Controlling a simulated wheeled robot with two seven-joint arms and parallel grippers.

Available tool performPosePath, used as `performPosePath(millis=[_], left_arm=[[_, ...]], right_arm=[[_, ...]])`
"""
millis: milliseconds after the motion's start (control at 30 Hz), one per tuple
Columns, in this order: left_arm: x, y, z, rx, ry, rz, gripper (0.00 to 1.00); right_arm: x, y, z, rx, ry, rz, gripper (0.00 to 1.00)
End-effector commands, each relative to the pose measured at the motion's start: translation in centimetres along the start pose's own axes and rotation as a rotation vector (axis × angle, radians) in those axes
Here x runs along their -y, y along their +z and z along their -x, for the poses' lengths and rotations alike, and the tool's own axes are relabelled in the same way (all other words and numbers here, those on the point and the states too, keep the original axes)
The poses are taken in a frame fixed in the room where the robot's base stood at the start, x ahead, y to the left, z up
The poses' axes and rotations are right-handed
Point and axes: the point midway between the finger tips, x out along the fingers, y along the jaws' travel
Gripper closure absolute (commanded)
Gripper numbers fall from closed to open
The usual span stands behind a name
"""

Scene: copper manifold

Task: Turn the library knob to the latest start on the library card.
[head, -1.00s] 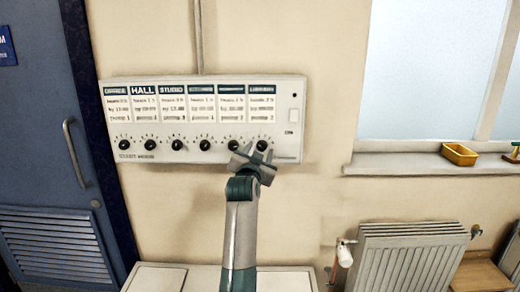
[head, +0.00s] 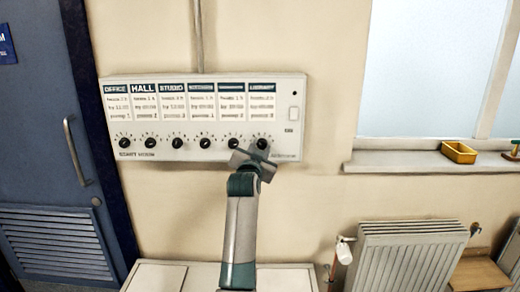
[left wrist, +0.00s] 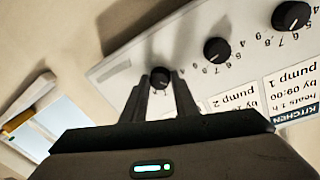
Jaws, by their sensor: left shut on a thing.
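The library knob (head: 262,143) is the rightmost black knob on the white wall panel, with a ring of numbers around it. My left gripper (head: 261,151) reaches it from below. In the left wrist view, which looks upside down, my left gripper's two fingers (left wrist: 157,88) are shut on the library knob (left wrist: 160,76), one on each side. The library card (head: 262,103) hangs above the knob, under a blue heading; its small print is too blurred to read surely in the head view. In the wrist view my gripper hides it. My right gripper is not in view.
Several more knobs (head: 205,142) stand in a row to the left, the nearest one (left wrist: 215,50) close beside my fingers.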

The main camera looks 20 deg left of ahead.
Motion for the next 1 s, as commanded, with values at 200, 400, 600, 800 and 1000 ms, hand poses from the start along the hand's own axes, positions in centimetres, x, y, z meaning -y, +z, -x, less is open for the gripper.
performPosePath(millis=[200, 400, 600, 800, 1000], left_arm=[[0.2, -0.2, 0.0, 0.012, 0.004, -0.079, 0.96], [0.3, -0.4, -0.1, 0.03, 0.012, -0.211, 0.96], [0.4, -0.7, 0.0, 0.054, 0.02, -0.385, 0.96], [0.4, -0.7, -0.1, 0.08, 0.031, -0.572, 0.96], [0.3, -0.8, -0.1, 0.104, 0.041, -0.753, 0.96]], right_arm=[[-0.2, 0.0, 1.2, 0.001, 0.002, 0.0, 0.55], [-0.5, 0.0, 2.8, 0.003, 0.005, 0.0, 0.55], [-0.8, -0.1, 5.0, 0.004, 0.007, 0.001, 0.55], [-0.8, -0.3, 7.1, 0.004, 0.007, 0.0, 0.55], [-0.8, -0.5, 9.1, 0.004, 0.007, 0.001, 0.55]])
